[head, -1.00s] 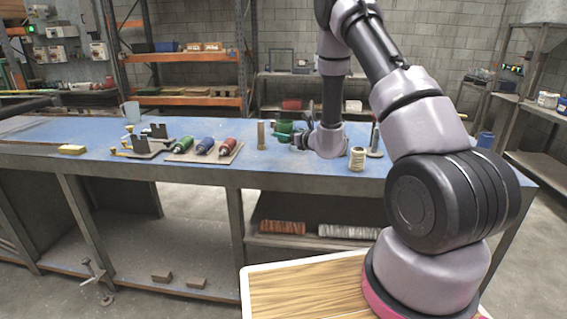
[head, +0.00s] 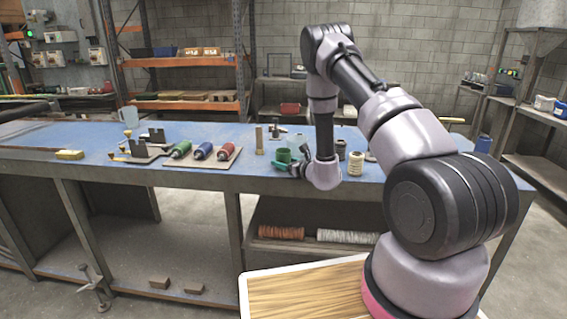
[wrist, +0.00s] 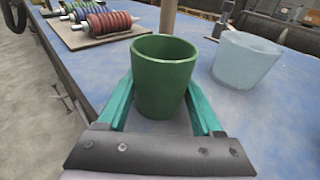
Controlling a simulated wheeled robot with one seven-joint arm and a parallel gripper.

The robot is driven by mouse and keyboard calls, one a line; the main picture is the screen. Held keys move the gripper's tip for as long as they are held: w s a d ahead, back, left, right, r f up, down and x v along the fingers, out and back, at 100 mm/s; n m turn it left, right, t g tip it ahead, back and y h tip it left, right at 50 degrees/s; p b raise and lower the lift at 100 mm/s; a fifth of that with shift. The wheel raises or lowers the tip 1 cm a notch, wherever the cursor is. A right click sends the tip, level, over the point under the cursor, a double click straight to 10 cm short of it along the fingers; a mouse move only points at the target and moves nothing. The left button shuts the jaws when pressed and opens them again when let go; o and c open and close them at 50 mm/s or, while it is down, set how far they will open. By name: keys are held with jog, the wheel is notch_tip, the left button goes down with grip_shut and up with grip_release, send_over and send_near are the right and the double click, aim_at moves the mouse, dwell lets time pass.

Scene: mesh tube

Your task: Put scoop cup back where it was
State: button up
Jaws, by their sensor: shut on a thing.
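A green cup (head: 283,156), open at the top, is upright near the front edge of the blue bench. In the wrist view the green cup (wrist: 164,82) sits between the teal fingers of my gripper (wrist: 163,105), which are closed on its sides. In the head view my gripper (head: 287,165) reaches the cup from the right. Whether the cup's base touches the bench cannot be told. A pale translucent cup (wrist: 245,60) stands on the bench just right of the green cup in the wrist view, apart from it; it is partly visible in the head view (head: 297,143).
A wooden cylinder (head: 259,140) stands left of the cup. Green, blue and red spools lie on a board (head: 230,161) further left. A cream spool (head: 356,164) and a dark spool (head: 341,148) stand right of my wrist. Bare bench lies in front of the cylinder.

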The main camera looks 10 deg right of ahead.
jog(key=o, duration=1.5)
jog(key=shift+f, duration=0.1)
